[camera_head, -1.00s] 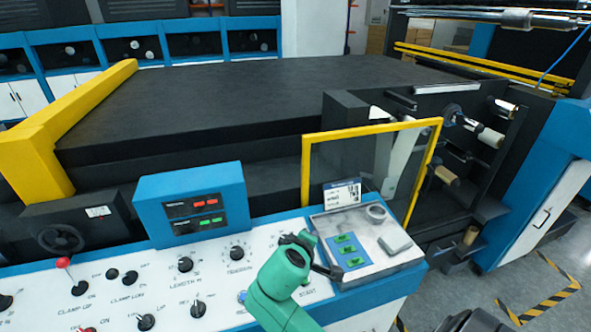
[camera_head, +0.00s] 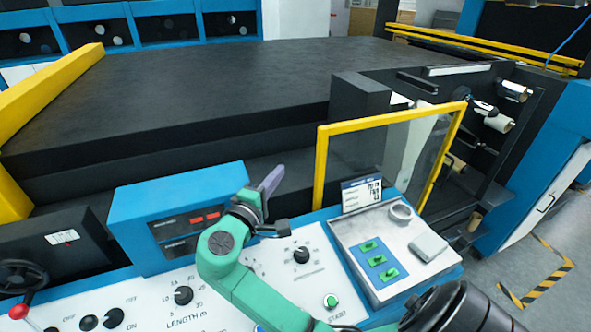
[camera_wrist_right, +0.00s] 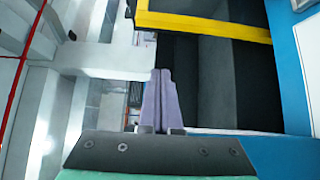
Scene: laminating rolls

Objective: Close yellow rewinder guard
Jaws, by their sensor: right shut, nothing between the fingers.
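The yellow rewinder guard (camera_head: 321,170) is a clear panel in a yellow frame. It stands upright and somewhat angled at the near side of the rewinder, behind the right end of the control desk. Its yellow frame bar also crosses the top of the right wrist view (camera_wrist_right: 205,25). My right gripper (camera_head: 273,180) is left of the guard, over the desk's back edge and apart from the frame. Its grey-purple fingers (camera_wrist_right: 159,100) are shut together with nothing between them. My left gripper is not in view.
A blue display box (camera_head: 180,205) stands close left of my right gripper. The white control desk (camera_head: 270,262) carries knobs and buttons. A grey tray (camera_head: 352,240) with green switches, a tape ring and a small card sits below the guard. Rewinder rollers (camera_head: 497,122) are at the right.

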